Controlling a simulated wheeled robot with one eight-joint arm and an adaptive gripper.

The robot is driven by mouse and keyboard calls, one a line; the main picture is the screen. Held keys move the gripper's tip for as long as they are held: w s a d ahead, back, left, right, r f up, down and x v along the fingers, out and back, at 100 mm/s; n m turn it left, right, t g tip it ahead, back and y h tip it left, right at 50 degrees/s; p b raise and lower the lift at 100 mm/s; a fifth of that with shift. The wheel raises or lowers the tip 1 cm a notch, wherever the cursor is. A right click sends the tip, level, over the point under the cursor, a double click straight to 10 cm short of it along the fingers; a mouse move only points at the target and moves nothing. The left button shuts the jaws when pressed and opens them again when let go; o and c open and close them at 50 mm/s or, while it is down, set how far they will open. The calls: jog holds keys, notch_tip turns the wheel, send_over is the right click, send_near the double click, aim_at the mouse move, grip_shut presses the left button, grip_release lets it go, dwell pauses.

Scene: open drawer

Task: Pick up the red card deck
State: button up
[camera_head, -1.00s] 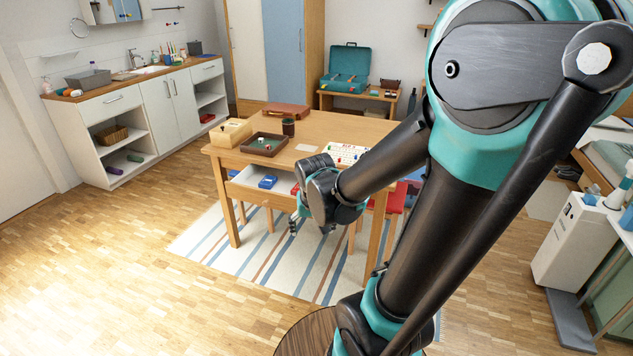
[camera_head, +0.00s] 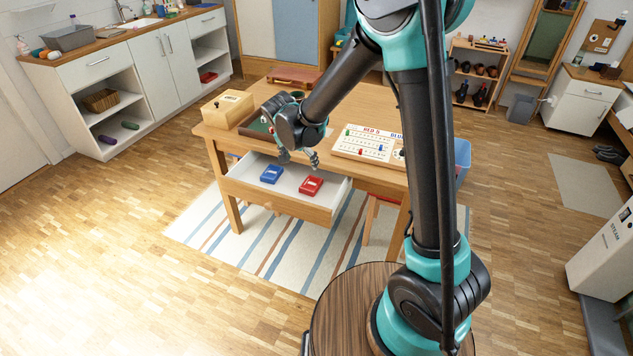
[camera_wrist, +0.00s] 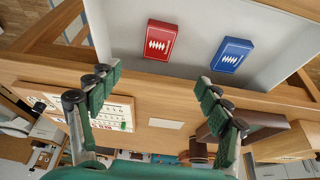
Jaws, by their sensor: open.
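The red card deck (camera_head: 311,186) lies flat in the open white-lined drawer (camera_head: 240,179), toward its right side in the head view. A blue card deck (camera_head: 271,174) lies to its left, apart from it. In the wrist view the red deck (camera_wrist: 161,40) is left of the blue deck (camera_wrist: 232,55), both beyond the drawer's wooden edge. My gripper (camera_head: 299,160) is open and empty, above the back part of the drawer near the table edge. In the wrist view its green-padded fingers (camera_wrist: 158,84) are spread wide, and the red deck lies beyond the gap between them.
On the table are a wooden box (camera_head: 227,108), a dark tray (camera_head: 258,128) partly hidden by my arm, a scoreboard (camera_head: 366,144) and a brown case (camera_head: 294,77). A blue bin (camera_head: 461,163) stands right of the table. The floor before the drawer is clear.

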send_over(311, 183)
jog(key=s+a, duration=0.1)
jog(key=s, duration=0.2)
jog(key=f, duration=1)
jog(key=shift+w+a, duration=0.15)
jog(key=shift+w, duration=0.05)
jog(key=shift+x, duration=2.65)
jog(key=shift+c, duration=0.2)
jog(key=shift+r, duration=0.1)
jog(key=c, duration=1.2)
